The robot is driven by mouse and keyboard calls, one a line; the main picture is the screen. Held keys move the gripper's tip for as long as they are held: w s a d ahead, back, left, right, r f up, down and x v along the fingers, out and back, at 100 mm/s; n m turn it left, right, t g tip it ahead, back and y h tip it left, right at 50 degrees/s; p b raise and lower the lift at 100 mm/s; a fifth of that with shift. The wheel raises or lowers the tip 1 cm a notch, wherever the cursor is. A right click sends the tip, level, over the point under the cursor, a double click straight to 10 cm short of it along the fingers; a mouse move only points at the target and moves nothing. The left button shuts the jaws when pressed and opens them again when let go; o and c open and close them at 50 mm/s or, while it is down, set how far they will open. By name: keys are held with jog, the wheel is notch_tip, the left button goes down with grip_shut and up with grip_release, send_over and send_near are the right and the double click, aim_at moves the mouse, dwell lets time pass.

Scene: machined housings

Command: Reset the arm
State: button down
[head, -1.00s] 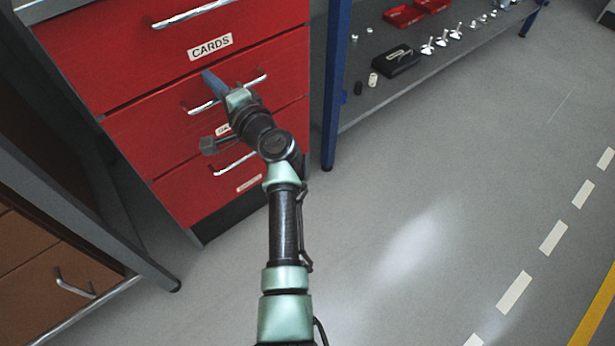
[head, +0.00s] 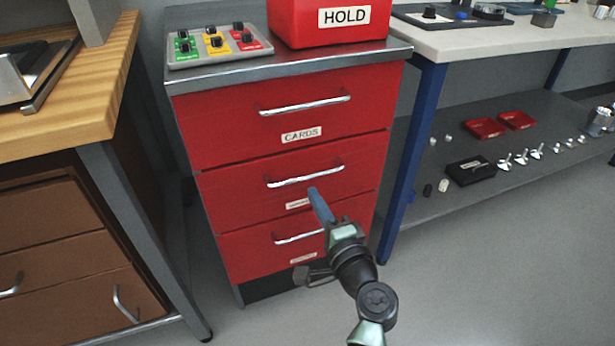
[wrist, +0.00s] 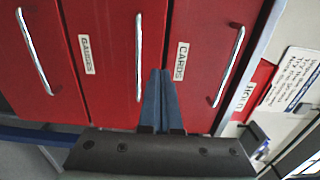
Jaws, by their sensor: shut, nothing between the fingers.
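My gripper (head: 316,200) is in front of the red drawer cabinet (head: 225,213), in front of the lower drawers and below the middle handle (head: 305,177) in the head view. Its blue fingers are shut together with nothing between them. In the wrist view the shut fingers (wrist: 161,85) point at the red drawer fronts, between the "GAUGES" label (wrist: 87,54) and the "CARDS" label (wrist: 181,61). They look clear of the handles, though the exact gap to the front cannot be told. All three drawers look closed.
A wooden bench (head: 100,90) is at left. A blue-legged shelf unit (head: 410,150) with small parts is at right. Floor is open at lower right.

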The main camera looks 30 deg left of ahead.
jog(key=d+r+n+t+h+p, duration=0.1)
jog(key=d+r+n+t+h, duration=0.2)
jog(key=r, duration=0.7)
jog(key=d+r+n+t+p, duration=0.15)
jog(key=d+r, duration=0.35)
jog(key=r, duration=0.5)
jog(key=d+r+n+t+h, duration=0.2)
jog(key=d+r+n+t, duration=0.15)
jog(key=r, duration=0.75)
jog(key=s+d+r+t+h+p, duration=0.2)
jog(key=s+d+r+t+h, duration=0.3)
jog(key=s+r, duration=0.5)
jog(key=s+d+r+t+h+p, duration=0.1)
jog(key=s+d+r+t+h, duration=0.45)
jog(key=r, duration=0.75)
notch_tip(320, 180, up, 36)
jog(key=d+g+y+p, duration=0.1)
jog(key=g+p, duration=0.1)
jog(key=p, duration=3.4)
jog(key=shift+w, duration=0.15)
jog(key=c, duration=1.5)
grip_release()
jog(key=shift+d, duration=0.1)
jog(key=shift+c, duration=0.2)
